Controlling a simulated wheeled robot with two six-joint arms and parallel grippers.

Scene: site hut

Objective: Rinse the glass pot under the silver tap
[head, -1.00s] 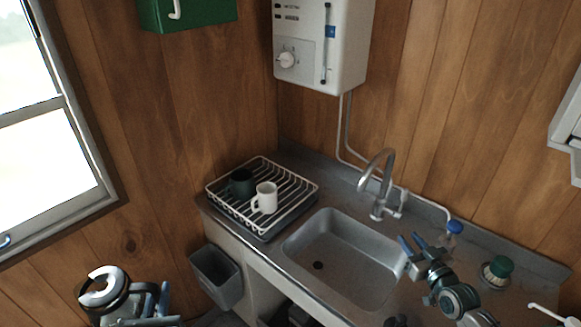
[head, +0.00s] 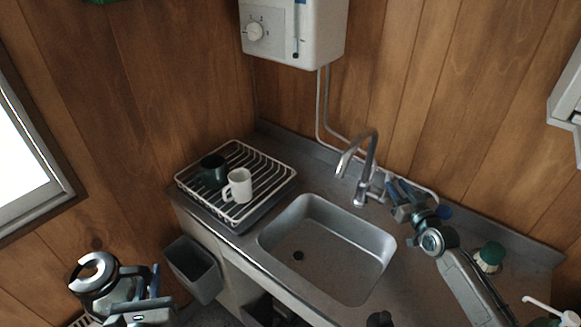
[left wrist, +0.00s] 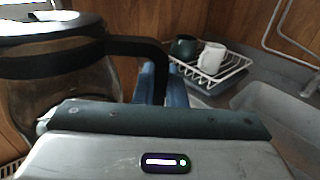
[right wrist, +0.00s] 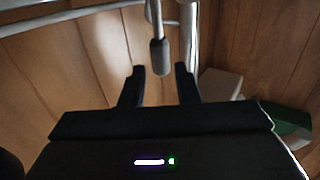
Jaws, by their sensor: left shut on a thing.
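The glass pot (head: 93,272) has a silver lid and a black handle; it is at the lower left in the head view, left of the counter. It fills the left of the left wrist view (left wrist: 50,85). My left gripper (head: 150,280) is shut on its black handle (left wrist: 135,50). The silver tap (head: 372,160) arches over the back of the sink (head: 330,235). My right gripper (head: 398,187) is just right of the tap's base. In the right wrist view its fingers are open, with a dark-tipped lever (right wrist: 159,55) beyond and between them, apparently untouched.
A dish rack (head: 262,190) with a white mug (head: 238,185) and a dark mug (head: 212,170) stands left of the sink. A grey bin (head: 192,268) hangs at the counter's left end. A green-topped brush (head: 489,257) stands right of my right arm. The sink basin looks empty.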

